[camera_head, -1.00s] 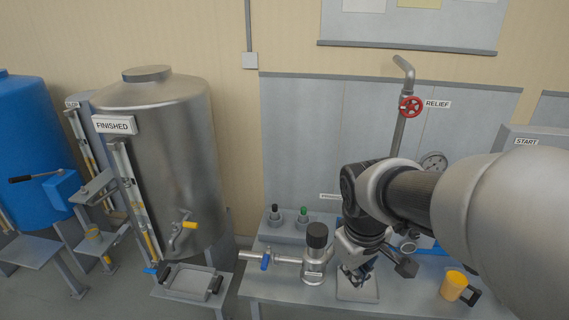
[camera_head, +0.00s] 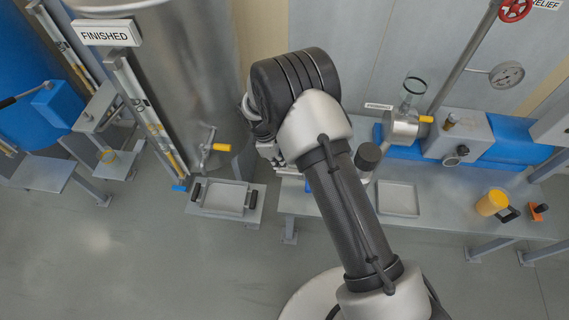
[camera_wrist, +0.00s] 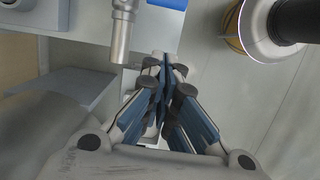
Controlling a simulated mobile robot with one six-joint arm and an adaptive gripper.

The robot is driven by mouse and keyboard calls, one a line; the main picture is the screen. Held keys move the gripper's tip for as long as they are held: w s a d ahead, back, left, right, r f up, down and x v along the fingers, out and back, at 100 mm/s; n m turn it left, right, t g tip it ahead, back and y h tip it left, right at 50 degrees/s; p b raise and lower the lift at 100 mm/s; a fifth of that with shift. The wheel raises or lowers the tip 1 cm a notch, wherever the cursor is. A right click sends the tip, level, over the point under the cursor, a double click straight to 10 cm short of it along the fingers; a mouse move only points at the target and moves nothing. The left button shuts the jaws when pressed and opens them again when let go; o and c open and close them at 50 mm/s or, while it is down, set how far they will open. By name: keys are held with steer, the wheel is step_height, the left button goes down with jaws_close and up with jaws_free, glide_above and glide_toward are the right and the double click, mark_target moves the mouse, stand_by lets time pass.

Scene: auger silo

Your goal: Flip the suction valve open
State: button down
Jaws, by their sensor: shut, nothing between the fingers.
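My gripper (camera_wrist: 163,64) is shut and empty in the wrist view. In the head view it is mostly hidden behind my arm's wrist, between the finished tank and the bench. A small blue piece (camera_head: 308,185), likely the suction valve's lever, shows just beside my arm at the bench's left end; most of the valve and its pipe is hidden there. In the wrist view a grey metal pipe end (camera_wrist: 121,38) stands just left of the fingertips, apart from them. A blue bar (camera_wrist: 168,4), possibly that lever, shows at the top edge. Its position cannot be told.
The finished tank (camera_head: 180,75) with a yellow-handled tap (camera_head: 221,147) stands left, above a tray (camera_head: 225,197). Open floor lies in front.

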steer(key=shift+w+a+f, duration=0.1)
steer(key=shift+a+f, duration=0.25)
steer(key=shift+f, duration=0.15)
steer(key=shift+f, duration=0.1)
steer(key=d+f+b, duration=0.3)
steer(key=d+f, duration=0.3)
steer(key=f, duration=0.3)
steer(key=shift+d+f, duration=0.2)
steer(key=shift+f, duration=0.05)
